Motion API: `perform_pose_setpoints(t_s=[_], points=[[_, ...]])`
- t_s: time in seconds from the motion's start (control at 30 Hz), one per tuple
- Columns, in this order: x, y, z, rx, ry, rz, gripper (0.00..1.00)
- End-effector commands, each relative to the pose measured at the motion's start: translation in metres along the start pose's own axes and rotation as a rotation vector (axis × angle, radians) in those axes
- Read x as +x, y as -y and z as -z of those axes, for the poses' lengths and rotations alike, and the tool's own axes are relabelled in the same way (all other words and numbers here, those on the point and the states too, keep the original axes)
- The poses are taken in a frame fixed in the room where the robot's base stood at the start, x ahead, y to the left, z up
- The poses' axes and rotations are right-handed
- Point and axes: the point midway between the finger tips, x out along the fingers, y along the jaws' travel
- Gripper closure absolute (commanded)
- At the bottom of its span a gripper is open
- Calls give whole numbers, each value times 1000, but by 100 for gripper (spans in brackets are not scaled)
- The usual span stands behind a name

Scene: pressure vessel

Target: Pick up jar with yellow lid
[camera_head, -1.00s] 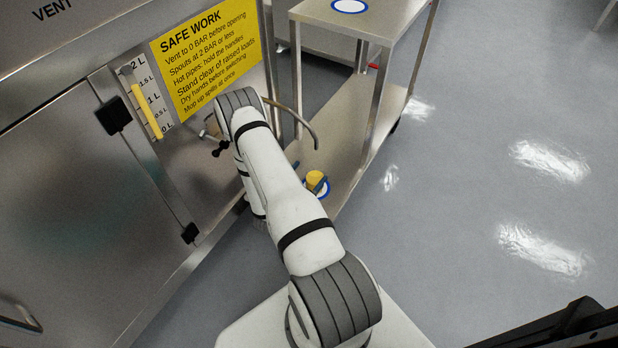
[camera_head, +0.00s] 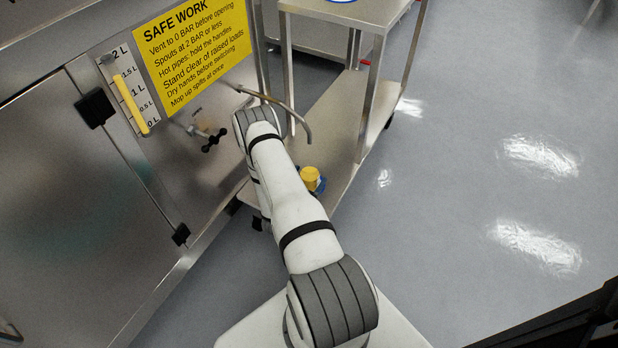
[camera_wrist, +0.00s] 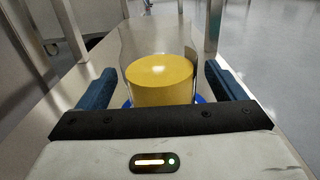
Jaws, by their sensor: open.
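The jar with the yellow lid (camera_head: 310,176) stands on the lower shelf of the metal cart, partly hidden by my arm in the head view. In the wrist view its yellow top (camera_wrist: 160,80) lies in the middle, with clear jar wall visible around and above it. My gripper (camera_wrist: 160,92) is open, with one blue finger to the left of the jar and one to the right. Gaps show between the fingers and the jar. A blue ring (camera_wrist: 200,99) shows around the jar's base on the shelf. In the head view most of my gripper is hidden behind my arm.
The cart's lower shelf (camera_head: 338,118) has metal legs at its corners and a top shelf (camera_head: 345,20) above. A bent spout pipe (camera_head: 290,108) and a black-handled valve (camera_head: 212,138) project from the steel vessel near my arm. Open floor lies to the right.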

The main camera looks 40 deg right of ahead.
Motion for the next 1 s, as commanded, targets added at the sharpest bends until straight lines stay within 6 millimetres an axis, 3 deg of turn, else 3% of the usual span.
perform_pose_setpoints(t_s=[0.2,0.43,1.0], points=[[25,0,1,1,1,0,11],[26,0,0,0,0,-1,11],[25,-1,0,0,0,-2,57]])
